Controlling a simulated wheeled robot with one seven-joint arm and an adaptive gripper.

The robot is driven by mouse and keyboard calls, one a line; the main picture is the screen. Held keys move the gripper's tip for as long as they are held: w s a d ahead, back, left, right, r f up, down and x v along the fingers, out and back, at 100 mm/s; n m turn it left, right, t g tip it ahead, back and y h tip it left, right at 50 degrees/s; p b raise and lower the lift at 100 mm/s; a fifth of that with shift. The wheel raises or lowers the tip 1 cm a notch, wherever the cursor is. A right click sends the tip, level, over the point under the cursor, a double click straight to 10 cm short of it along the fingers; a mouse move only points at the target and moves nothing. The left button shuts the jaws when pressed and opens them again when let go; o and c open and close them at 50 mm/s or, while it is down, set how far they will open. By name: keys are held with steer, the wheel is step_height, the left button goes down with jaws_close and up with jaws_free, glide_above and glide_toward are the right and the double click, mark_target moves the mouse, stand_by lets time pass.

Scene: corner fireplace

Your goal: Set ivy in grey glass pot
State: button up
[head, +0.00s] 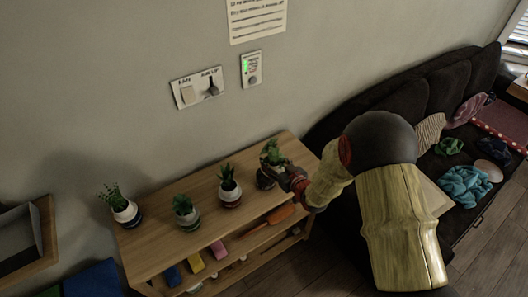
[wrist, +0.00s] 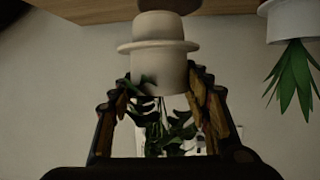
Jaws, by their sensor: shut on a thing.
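My gripper (head: 290,176) is at the right end of the wooden shelf, shut on a white pot (wrist: 158,62) with leafy green foliage, which looks like the ivy (head: 272,153). In the wrist view the scene is upside down: the white pot with its rim stands between my fingers (wrist: 160,78), and dark leaves (wrist: 165,132) hang below it in the picture. A dark rounded pot (head: 264,180) shows under the foliage in the head view. A brown round part (wrist: 172,5) meets the white pot's base. I cannot tell whether either is the grey glass pot.
Other potted plants stand on the shelf top (head: 160,230): a leafy one (head: 126,212), a low green one (head: 186,212) and a spiky one (head: 229,190). The spiky one is nearest my gripper. A dark sofa (head: 345,112) is to the right; the wall is behind.

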mark_target(266, 155)
steer(key=a, duration=0.1)
steer(key=w+a+r, duration=0.1)
steer(key=a+n+y, duration=0.1)
steer(key=shift+w+r+g, duration=0.3)
steer(key=shift+w, duration=0.05)
steer(key=shift+d+f+b, duration=0.1)
steer(key=shift+f+b, duration=1.1)
steer(key=shift+f, duration=1.25)
steer(key=shift+f+b, duration=0.6)
steer(key=shift+f, duration=0.1)
steer(key=shift+s+f+b, duration=0.1)
steer(key=shift+f+b, duration=0.45)
steer(key=shift+b, duration=0.1)
steer(key=o, duration=0.9)
